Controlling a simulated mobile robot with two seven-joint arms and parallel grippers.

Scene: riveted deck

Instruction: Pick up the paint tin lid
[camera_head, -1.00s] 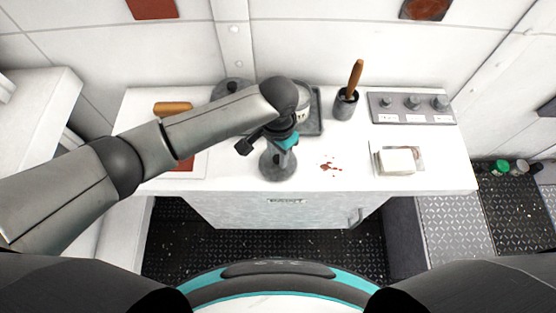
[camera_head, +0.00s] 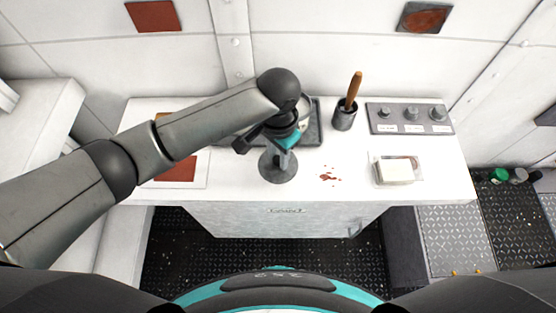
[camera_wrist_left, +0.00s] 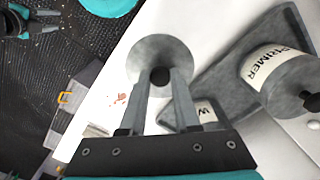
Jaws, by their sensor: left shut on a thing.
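The paint tin lid is a grey disc with a black knob (camera_head: 277,170), over the white worktop near its front edge. It also shows in the left wrist view (camera_wrist_left: 150,52). My left gripper (camera_head: 283,160) points down over the lid, with its fingertips (camera_wrist_left: 160,78) shut on the knob. I cannot tell whether the lid is clear of the worktop. A tin labelled PRIMER (camera_wrist_left: 278,76) stands on a grey tray, partly hidden by my arm in the head view. My right gripper (camera_wrist_left: 40,22) is far off in the left wrist view, apparently with its fingers apart.
Behind the lid lies the grey tray (camera_head: 315,122), with part of another labelled tin (camera_wrist_left: 205,108). A dark pot with a wooden-handled tool (camera_head: 344,116), a knob panel (camera_head: 410,119) and a white block on a dish (camera_head: 394,171) stand right. Red stains (camera_head: 328,177) mark bare worktop.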

